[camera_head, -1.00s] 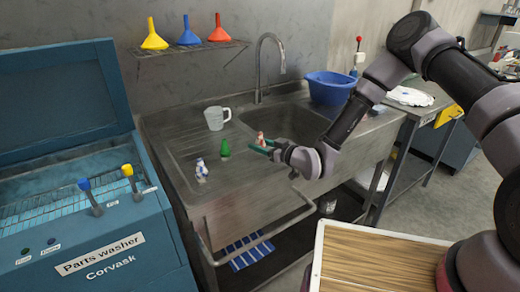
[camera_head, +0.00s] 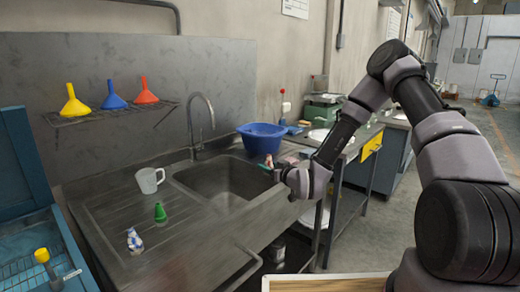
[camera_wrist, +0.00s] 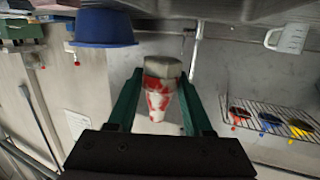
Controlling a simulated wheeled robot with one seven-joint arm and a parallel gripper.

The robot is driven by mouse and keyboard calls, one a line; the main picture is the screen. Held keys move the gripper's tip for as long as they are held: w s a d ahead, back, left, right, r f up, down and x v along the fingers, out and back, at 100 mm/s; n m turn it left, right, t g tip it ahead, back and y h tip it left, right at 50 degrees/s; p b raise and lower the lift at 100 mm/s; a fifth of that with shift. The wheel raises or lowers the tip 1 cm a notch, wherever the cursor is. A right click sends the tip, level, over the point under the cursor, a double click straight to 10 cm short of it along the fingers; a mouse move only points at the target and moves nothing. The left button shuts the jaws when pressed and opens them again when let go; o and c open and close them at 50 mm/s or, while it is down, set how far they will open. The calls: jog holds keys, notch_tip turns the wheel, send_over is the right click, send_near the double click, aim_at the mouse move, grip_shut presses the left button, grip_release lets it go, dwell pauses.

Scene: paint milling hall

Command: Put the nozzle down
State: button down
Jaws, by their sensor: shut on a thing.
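My gripper (camera_head: 268,168) is shut on a nozzle (camera_head: 268,159), held in the air above the right side of the sink basin. In the wrist view the nozzle (camera_wrist: 158,98) sits between the two green fingers; it has a grey end and a white body with red smears. On the drainboard of the steel sink (camera_head: 115,205) stand a green nozzle (camera_head: 160,212) and a white-and-blue nozzle (camera_head: 134,241), both left of my gripper and apart from it.
A blue tub (camera_head: 262,138) is at the sink's back right. A tap (camera_head: 203,120) rises behind the basin. Yellow, blue and red funnels stand on a wire shelf (camera_head: 110,115). The parts washer (camera_head: 40,245) is at left.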

jog(key=w+d+m+t+h, duration=0.2)
jog(key=d+m+h, duration=0.45)
jog(key=d, duration=1.75)
jog(key=s+d+r+h, duration=0.1)
jog(key=s+d+r, duration=0.1)
jog(key=s, duration=0.3)
jog(key=shift+s+n+h, duration=0.25)
jog(key=shift+n+h, duration=0.1)
jog(key=shift+d, duration=0.1)
